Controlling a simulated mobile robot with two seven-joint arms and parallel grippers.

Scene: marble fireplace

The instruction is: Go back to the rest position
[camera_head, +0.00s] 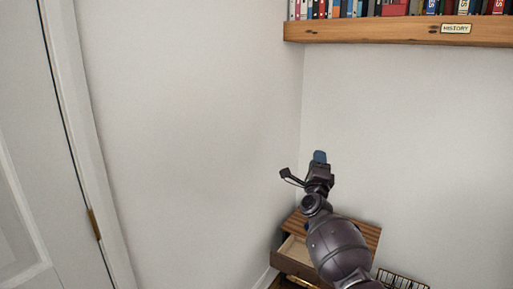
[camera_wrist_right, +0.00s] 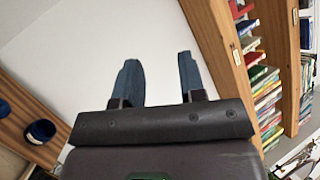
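My right gripper (camera_head: 319,158) is raised in front of the white wall corner, its blue fingertips pointing up in the head view. In the right wrist view its two blue fingers (camera_wrist_right: 159,65) stand apart with an empty gap between them, so it is open and holds nothing. My right arm comes up from the bottom right and covers part of a low wooden cabinet (camera_head: 362,232). My left gripper is not in view.
The cabinet's drawer (camera_head: 297,250) stands open. A wooden shelf (camera_head: 385,31) with books runs along the upper right wall. A white door (camera_head: 25,150) is at the left. The right wrist view shows book shelves (camera_wrist_right: 290,60) and a dark round object (camera_wrist_right: 42,130).

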